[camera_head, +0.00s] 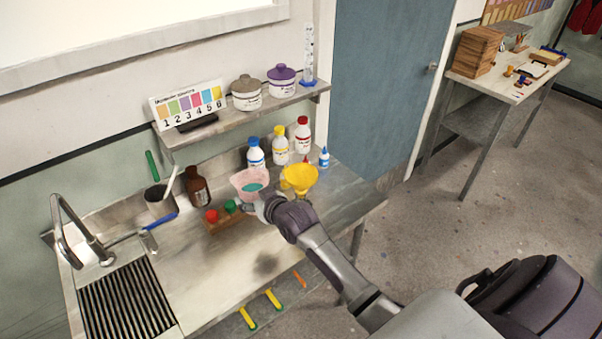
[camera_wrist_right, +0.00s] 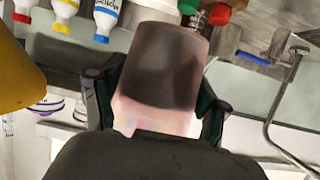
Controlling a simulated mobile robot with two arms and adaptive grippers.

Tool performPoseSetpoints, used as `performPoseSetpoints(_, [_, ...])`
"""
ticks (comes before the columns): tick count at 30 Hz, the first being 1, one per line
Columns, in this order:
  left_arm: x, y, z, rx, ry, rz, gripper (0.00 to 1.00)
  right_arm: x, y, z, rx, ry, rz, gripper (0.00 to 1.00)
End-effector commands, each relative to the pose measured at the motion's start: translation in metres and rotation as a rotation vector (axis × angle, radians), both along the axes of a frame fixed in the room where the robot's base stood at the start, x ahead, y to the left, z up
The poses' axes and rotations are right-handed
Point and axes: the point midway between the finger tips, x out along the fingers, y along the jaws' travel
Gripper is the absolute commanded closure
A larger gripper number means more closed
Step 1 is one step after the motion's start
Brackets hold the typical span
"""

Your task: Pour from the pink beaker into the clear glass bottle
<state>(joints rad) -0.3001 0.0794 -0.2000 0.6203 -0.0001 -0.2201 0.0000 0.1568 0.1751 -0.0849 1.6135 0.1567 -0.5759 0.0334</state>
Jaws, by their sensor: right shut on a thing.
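In the right wrist view the beaker (camera_wrist_right: 160,112) sits between the two fingers (camera_wrist_right: 158,105). A yellow funnel (camera_head: 299,178) is just right of the beaker, and the two look apart; the funnel (camera_wrist_right: 18,85) also shows at the left edge of the wrist view. I cannot make out the clear glass bottle; anything under the funnel is hidden by the funnel and my arm. My left gripper is not in view.
Blue-capped (camera_head: 254,153), yellow-capped (camera_head: 281,146) and red-capped (camera_head: 303,135) bottles stand behind the funnel. A brown bottle (camera_head: 197,187) and a wooden rack (camera_head: 222,221) with red and green stoppers are left of the beaker. The sink grate (camera_head: 127,303) is far left.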

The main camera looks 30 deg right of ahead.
Motion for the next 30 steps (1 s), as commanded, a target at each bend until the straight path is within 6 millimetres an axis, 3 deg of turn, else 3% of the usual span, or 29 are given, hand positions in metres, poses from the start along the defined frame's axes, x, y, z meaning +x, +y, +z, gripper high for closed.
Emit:
performPoseSetpoints(8, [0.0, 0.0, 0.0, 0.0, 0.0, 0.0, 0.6, 0.001, 0.0, 0.004, 0.0, -0.004, 0.0, 0.74])
performPoseSetpoints(21, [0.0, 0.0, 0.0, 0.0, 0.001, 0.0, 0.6, 0.001, 0.0, 0.058, 0.0, -0.006, 0.0, 0.74])
performPoseSetpoints(30, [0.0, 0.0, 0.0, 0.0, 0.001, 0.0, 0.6, 0.0, 0.0, 0.061, 0.0, -0.002, 0.0, 0.74])
